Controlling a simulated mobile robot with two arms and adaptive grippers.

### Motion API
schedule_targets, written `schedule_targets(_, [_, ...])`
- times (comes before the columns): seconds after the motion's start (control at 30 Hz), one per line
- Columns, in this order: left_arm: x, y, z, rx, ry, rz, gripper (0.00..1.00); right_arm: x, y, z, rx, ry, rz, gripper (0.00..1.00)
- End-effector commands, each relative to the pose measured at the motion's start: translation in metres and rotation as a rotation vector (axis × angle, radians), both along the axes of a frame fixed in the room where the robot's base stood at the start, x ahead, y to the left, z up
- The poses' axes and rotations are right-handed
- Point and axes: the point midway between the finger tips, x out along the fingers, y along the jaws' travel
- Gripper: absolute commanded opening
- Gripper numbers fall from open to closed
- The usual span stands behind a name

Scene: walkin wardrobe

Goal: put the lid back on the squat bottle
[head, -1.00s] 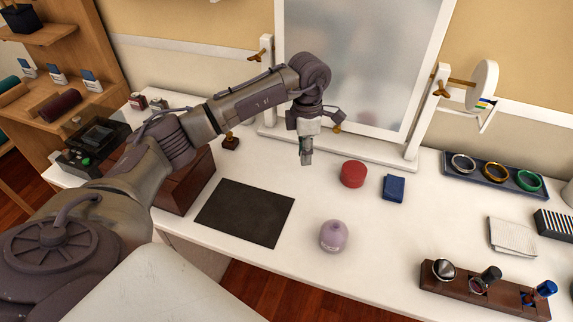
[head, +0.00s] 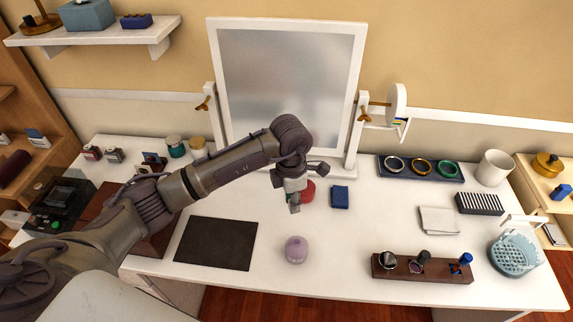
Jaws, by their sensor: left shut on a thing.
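The squat bottle (head: 296,250) is a small, round, lavender bottle standing upright on the white table in the head view. My left gripper (head: 294,203) points down above the table, behind the bottle in the picture and apart from it. It is shut on a small grey-green piece at its fingertips, which looks like the lid; the fingers hide most of it. My right gripper is out of view.
A red round box (head: 308,192) is partly hidden behind my left gripper, with a blue box (head: 340,197) beside it. A dark mat (head: 216,243) lies left of the bottle. A wooden rack (head: 436,271) with small bottles stands right. The mirror (head: 290,85) rises behind.

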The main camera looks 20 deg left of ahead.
Motion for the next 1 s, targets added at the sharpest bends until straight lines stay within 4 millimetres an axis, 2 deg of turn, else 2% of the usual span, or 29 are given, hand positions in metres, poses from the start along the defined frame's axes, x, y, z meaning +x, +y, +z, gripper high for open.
schedule_targets(0.03, [-0.012, -0.008, 0.016, -0.003, 0.001, -0.003, 0.06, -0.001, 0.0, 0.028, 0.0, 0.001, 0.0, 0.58])
schedule_targets(0.1, [-0.024, -0.015, 0.02, -0.003, -0.005, -0.001, 0.06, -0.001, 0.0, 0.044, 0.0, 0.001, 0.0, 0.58])
schedule_targets(0.2, [-0.039, -0.024, 0.025, -0.002, -0.013, 0.004, 0.06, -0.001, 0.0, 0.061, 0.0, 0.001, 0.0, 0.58])
schedule_targets(0.33, [-0.052, -0.032, 0.029, -0.002, -0.021, 0.009, 0.06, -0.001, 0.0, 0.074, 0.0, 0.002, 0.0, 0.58])
schedule_targets(0.47, [-0.057, -0.035, 0.029, -0.001, -0.025, 0.014, 0.06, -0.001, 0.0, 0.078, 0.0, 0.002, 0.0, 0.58])
schedule_targets(0.67, [-0.058, -0.036, 0.02, 0.0, -0.026, 0.015, 0.06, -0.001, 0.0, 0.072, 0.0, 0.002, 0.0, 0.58])
schedule_targets(1.0, [-0.059, -0.036, -0.009, -0.001, -0.025, 0.014, 0.06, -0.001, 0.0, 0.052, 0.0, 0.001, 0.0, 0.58])
